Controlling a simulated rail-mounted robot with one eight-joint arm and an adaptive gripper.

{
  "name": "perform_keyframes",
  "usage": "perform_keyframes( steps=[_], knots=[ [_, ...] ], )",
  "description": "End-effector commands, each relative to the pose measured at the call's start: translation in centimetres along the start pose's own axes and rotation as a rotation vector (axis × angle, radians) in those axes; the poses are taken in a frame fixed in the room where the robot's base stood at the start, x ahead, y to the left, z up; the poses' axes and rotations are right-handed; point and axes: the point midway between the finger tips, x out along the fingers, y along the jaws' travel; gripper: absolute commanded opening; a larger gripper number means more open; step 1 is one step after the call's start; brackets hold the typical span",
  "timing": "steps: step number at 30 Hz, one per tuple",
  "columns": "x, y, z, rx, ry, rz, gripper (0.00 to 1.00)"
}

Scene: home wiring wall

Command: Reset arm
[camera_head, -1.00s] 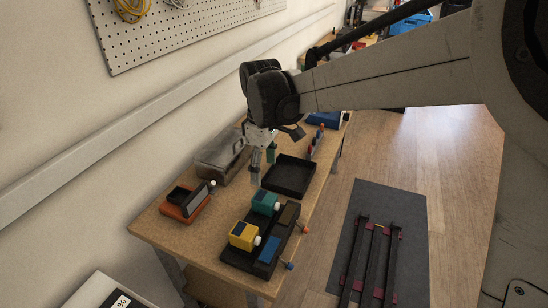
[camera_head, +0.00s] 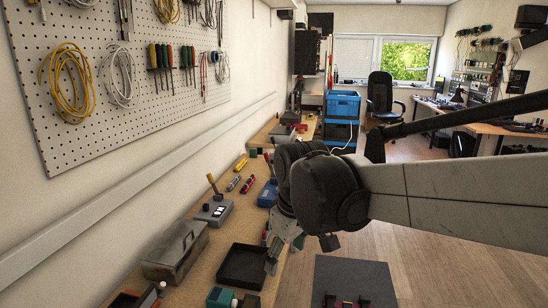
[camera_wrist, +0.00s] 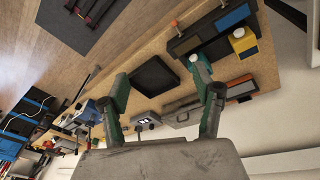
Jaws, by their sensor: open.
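My gripper (camera_wrist: 163,95) is open and empty in the wrist view, its two green-tipped fingers spread apart above the workbench. In the head view my gripper (camera_head: 275,262) hangs at the front edge of the bench, beside the black tray (camera_head: 242,266), partly hidden by my own wrist. The black tray (camera_wrist: 154,76) also shows beyond the fingers in the wrist view. My arm reaches in from the right in the head view.
The workbench (camera_head: 228,216) holds a grey toolbox (camera_head: 176,250), a grey switch box (camera_head: 213,211) and screwdrivers. A yellow-and-black block (camera_wrist: 242,40) shows in the wrist view. A dark mat (camera_head: 345,281) lies on the open wooden floor. A pegboard (camera_head: 120,60) hangs on the wall.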

Motion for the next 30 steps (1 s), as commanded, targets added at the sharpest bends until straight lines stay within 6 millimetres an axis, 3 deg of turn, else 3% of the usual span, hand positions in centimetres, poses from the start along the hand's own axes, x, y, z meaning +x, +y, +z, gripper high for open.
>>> perform_keyframes(
  steps=[1, 9, 18, 24, 30],
  knots=[
    [-0.6, 0.5, 1.7, 0.048, 0.016, 0.015, 0.63],
    [-2.8, 1.8, 9.2, 0.302, 0.114, 0.091, 0.63],
    [-3.4, 1.9, 17.2, 0.577, 0.232, 0.174, 0.63],
    [-3.0, 1.5, 21.1, 0.722, 0.301, 0.217, 0.63],
    [-2.6, 1.3, 22.7, 0.786, 0.333, 0.235, 0.63]
  ],
)
